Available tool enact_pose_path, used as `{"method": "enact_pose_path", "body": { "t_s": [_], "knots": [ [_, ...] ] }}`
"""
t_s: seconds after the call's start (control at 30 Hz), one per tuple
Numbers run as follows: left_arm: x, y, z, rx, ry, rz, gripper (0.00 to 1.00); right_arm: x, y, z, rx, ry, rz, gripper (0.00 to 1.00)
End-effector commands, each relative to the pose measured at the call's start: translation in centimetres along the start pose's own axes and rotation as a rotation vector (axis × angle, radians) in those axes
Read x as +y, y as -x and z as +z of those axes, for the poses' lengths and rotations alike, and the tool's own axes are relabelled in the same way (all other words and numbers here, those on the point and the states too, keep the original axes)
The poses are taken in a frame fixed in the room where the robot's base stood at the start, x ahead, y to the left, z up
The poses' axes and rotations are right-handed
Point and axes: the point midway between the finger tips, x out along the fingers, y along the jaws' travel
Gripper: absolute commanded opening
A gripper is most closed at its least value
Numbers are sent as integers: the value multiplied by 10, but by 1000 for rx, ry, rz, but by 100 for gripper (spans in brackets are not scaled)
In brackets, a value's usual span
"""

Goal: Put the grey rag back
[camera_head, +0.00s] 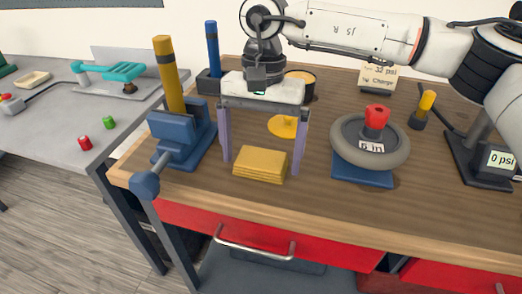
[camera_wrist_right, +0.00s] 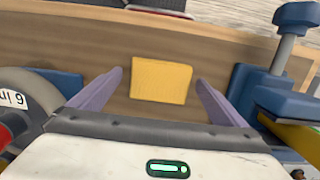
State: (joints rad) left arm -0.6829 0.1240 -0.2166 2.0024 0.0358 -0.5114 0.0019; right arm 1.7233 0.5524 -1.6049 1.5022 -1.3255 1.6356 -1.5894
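No grey rag shows in either view. A folded yellow cloth-like stack (camera_head: 260,166) lies on the wooden bench (camera_head: 330,205) near its front edge; it also shows in the right wrist view (camera_wrist_right: 161,80). My right gripper (camera_head: 262,172) is open and empty, pointing down, with its purple fingers on either side of the yellow stack. In the wrist view the fingers (camera_wrist_right: 160,76) show a gap on both sides of the stack. Whether the fingertips touch the bench I cannot tell. My left gripper is not in view.
A blue vise (camera_head: 178,138) stands left of my gripper. A grey wheel (camera_head: 345,150) on a blue block stands to the right. A yellow disc (camera_head: 283,127) lies behind the gripper. A gauge stand reading 0 psi (camera_head: 497,160) is at far right. A red drawer (camera_head: 320,249) is below.

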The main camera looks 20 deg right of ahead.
Motion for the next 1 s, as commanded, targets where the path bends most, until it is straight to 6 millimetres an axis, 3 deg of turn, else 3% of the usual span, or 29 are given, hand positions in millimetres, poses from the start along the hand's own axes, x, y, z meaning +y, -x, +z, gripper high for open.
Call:
{"method": "enact_pose_path", "body": {
  "t_s": [0.27,0.7,1.0],
  "knots": [
    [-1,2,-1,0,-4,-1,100,0,10,0,2,0,-2,96],
    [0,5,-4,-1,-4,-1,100,-1,98,0,1,-1,-2,96],
    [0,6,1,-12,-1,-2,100,0,123,0,-1,0,1,96]
  ]
}}
